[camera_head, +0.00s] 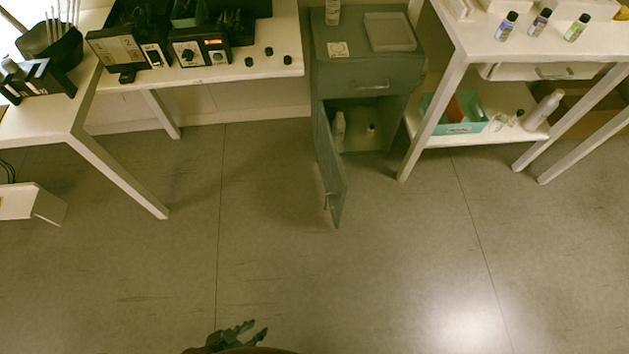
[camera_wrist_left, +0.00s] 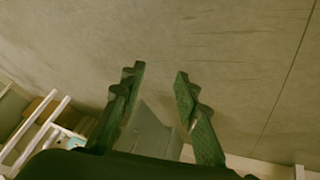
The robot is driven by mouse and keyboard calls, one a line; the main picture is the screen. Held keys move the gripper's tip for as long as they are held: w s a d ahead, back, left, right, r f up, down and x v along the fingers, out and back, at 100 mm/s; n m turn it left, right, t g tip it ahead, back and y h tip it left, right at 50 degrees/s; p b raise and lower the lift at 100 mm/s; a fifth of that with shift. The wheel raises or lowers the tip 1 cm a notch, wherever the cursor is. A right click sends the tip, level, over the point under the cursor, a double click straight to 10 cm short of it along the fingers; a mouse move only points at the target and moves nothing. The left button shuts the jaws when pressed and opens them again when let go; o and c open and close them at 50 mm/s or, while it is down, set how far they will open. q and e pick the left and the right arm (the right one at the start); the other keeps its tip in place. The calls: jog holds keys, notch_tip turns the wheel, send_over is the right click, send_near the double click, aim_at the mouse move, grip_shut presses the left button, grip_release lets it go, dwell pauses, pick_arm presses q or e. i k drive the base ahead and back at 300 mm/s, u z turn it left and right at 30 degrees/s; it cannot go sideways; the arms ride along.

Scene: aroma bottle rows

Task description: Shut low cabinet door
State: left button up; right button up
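The low cabinet (camera_head: 362,80) is grey-green and stands between two white tables in the head view. Its lower door (camera_head: 328,165) is swung open toward me, hinged on the left, with a handle (camera_head: 328,201) near its free edge. Inside stand a white bottle (camera_head: 339,126) and a small bottle (camera_head: 371,130). My left gripper (camera_head: 240,332) shows at the bottom edge of the head view, far from the door. In the left wrist view the left gripper (camera_wrist_left: 160,75) has its fingers apart with nothing between the tips. A grey-green panel shows beyond the fingers. My right gripper is not in view.
A drawer with a handle (camera_head: 371,86) sits above the open compartment. White table legs stand left (camera_head: 120,172) and right (camera_head: 434,120) of the cabinet. A teal bin (camera_head: 455,126) is on the right table's low shelf. The floor (camera_head: 270,250) before the cabinet is clear.

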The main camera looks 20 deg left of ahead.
aim_at(335, 182)
jog(key=u, duration=0.4)
jog(key=i, duration=0.5)
jog(key=z, duration=1.3)
jog(key=k, duration=1.25)
jog(key=u, duration=1.7)
jog(key=i, duration=0.5)
jog(key=z, duration=0.05)
